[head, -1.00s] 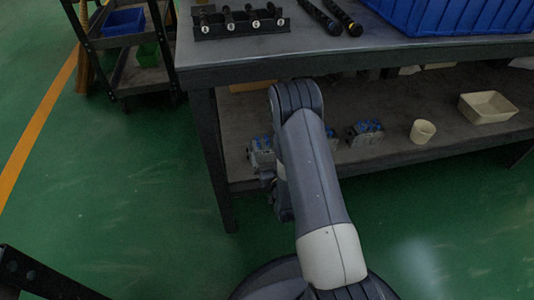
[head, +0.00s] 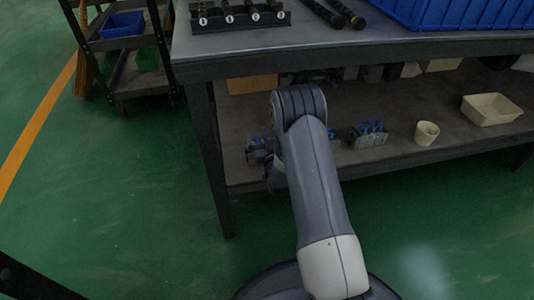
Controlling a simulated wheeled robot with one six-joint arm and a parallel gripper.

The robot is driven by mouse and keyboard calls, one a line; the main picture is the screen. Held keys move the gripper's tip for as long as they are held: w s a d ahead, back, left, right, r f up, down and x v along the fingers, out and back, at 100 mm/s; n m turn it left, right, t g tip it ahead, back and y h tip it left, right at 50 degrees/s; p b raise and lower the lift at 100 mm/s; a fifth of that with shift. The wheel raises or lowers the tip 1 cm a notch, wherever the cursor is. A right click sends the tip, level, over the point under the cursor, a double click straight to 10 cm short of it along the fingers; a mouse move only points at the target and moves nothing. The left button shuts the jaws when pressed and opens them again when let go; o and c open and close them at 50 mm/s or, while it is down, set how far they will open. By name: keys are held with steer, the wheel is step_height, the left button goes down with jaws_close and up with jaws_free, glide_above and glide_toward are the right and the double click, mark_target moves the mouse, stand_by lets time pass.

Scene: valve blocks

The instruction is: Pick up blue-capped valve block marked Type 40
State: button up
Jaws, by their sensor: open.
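Blue-capped valve blocks rest on the lower shelf of the workbench. One valve block (head: 367,135) stands right of my arm, with several blue caps on top. Another block (head: 256,150) shows left of my arm, partly covered by it. A bit of blue right of my forearm, at its edge, may belong to a further block. Type markings are too small to read, so I cannot tell which is Type 40. My arm reaches over the shelf's front edge, and its forearm hides my gripper and its fingers.
The lower shelf (head: 400,110) also holds a cream cup (head: 426,133) and a cream tray (head: 491,109). The bench top (head: 290,47) overhangs it, with a leg (head: 218,170) at left. A blue bin (head: 455,12) sits on top.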

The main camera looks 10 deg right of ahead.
steer(key=shift+c, duration=0.6)
steer(key=c, duration=1.9)
steer(key=shift+r, duration=0.25)
